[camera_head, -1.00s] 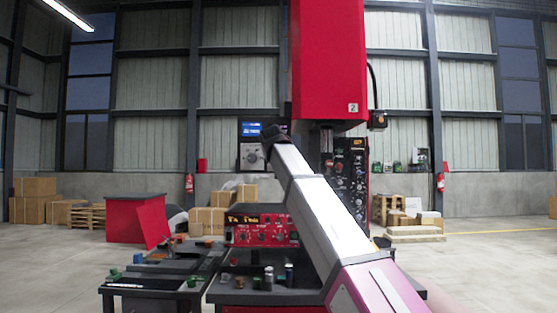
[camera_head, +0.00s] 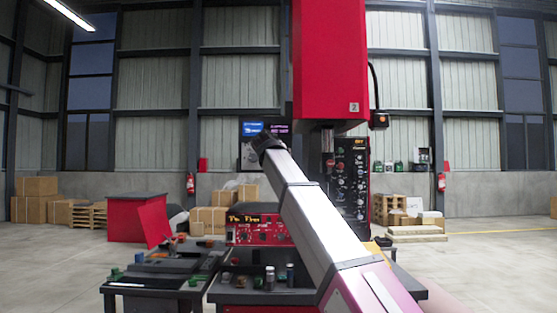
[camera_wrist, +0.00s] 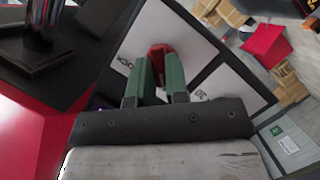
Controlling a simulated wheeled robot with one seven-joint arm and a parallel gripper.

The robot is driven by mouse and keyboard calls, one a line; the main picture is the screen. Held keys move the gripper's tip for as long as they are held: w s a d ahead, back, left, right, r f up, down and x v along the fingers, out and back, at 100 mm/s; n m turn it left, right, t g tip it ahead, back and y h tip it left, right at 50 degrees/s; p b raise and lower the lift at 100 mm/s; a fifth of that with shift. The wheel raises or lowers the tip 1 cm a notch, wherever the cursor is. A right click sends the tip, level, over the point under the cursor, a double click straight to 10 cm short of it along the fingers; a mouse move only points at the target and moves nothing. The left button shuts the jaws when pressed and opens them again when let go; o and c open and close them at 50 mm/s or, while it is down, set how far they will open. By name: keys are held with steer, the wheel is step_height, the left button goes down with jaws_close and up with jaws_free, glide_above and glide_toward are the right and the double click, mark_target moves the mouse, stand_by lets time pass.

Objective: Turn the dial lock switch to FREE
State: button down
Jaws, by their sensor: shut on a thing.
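The dial lock switch is a red knob (camera_wrist: 159,49) on a pale panel (camera_wrist: 179,27) in the wrist view. My gripper (camera_wrist: 161,70) has green fingers that are shut on the knob, one on each side, and they hide part of it. Dark lettering beside the left finger seems to end in "OCK"; a mark by the right finger is only partly readable. Which way the knob points is hard to tell. In the head view the pale panel (camera_head: 247,158) sits below a blue screen (camera_head: 252,129), and my arm hides the knob and my gripper.
A red control box (camera_head: 247,232) and a bench top with small parts (camera_head: 235,294) lie below my arm. A tall black control panel (camera_head: 354,180) stands to the right. A dark worktable (camera_head: 150,292) is at the left. Open floor lies beyond on both sides.

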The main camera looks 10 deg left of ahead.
steer(key=shift+w, duration=0.25)
steer(key=c, duration=1.1)
jaws_free()
steer(key=shift+d, duration=0.1)
steer(key=shift+w+f, duration=0.1)
steer(key=v, duration=1)
steer(key=shift+s, duration=0.3)
